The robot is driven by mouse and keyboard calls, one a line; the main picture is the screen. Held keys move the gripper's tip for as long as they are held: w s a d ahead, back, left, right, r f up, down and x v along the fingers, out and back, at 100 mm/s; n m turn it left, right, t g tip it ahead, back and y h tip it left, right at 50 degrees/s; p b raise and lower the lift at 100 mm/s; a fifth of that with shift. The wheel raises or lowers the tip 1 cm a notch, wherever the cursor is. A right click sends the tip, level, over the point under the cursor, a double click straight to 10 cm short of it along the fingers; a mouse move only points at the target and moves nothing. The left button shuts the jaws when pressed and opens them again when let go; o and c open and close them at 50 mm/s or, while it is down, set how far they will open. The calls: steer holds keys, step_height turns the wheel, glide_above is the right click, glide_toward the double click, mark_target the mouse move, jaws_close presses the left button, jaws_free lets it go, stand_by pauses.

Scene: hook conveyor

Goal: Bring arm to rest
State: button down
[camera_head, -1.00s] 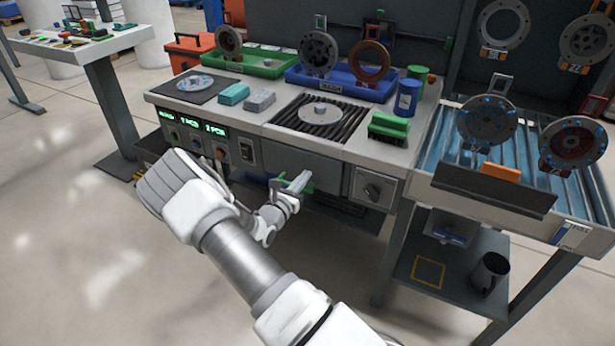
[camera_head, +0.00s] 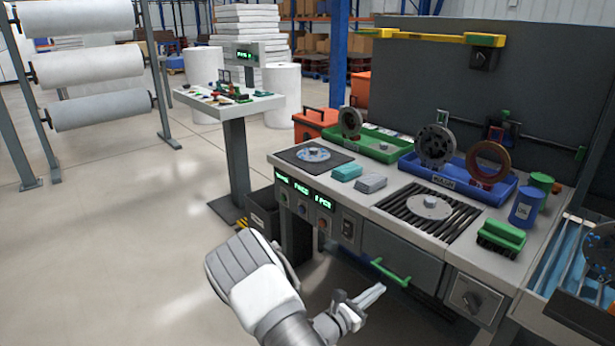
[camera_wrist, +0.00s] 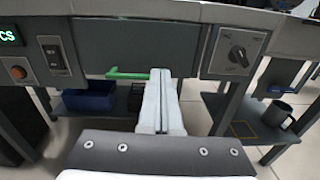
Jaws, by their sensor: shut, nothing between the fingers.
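My gripper (camera_head: 368,297) is in front of the workbench, below the level of its top, with its fingers pointing toward the drawer front. In the wrist view my gripper (camera_wrist: 160,80) has its two pale fingers pressed together with nothing between them. The drawer (camera_head: 405,260) looks shut. Its green handle (camera_head: 391,272) is just beyond the fingertips in the head view. In the wrist view the handle (camera_wrist: 127,74) shows left of the fingertips; I cannot tell whether they touch it.
The workbench (camera_head: 375,205) carries a green tray (camera_head: 385,152), a blue tray (camera_head: 450,183) and a black grate. A control knob (camera_head: 471,302) is right of the drawer. A dark mug (camera_wrist: 277,114) stands on a lower shelf. Open floor (camera_head: 120,260) lies to the left.

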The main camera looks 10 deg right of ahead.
steer(key=s+d+r+m+g+y, duration=0.35)
steer(key=s+r+m+g, duration=0.65)
steer(key=s+r+m, duration=0.4)
steer(key=s+a+r+m+t+y, duration=0.6)
steer(key=s+a+r+m+y, duration=0.45)
steer(key=s+a+r, duration=0.35)
step_height(320, 180, up, 18)
steer(key=p, duration=1.7)
steer(key=shift+d+y, duration=0.4)
steer(key=shift+d, duration=0.05)
steer(key=shift+s+r, duration=0.1)
